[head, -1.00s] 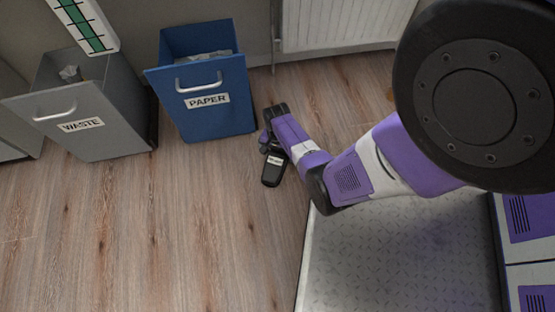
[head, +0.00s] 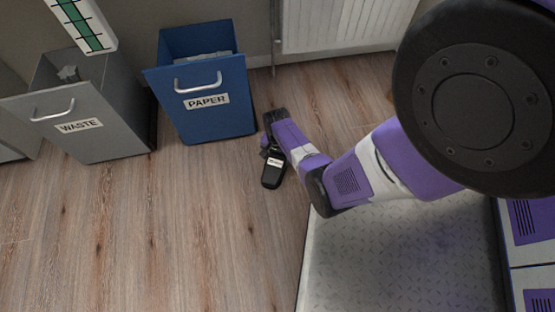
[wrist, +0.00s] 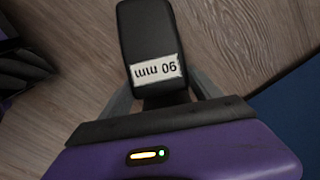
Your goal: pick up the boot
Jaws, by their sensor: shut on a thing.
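The boot is a black, rounded piece with a white label reading "90 mm", upside down in the wrist view (wrist: 151,30). In the head view the boot (head: 272,177) shows near the floor in front of the blue bin, beside my arm. My gripper (wrist: 163,92) is shut on it, with a grey finger on each side of its labelled end. The part of the boot nearest the gripper's purple body is hidden. In the head view the fingers are mostly hidden by my wrist. I cannot tell whether the boot touches the floor.
A blue paper bin (head: 215,118) stands just behind the boot, and a grey waste bin (head: 112,143) stands left of it. A white radiator (head: 345,25) is on the back wall. The wooden floor (head: 140,235) at front left is clear.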

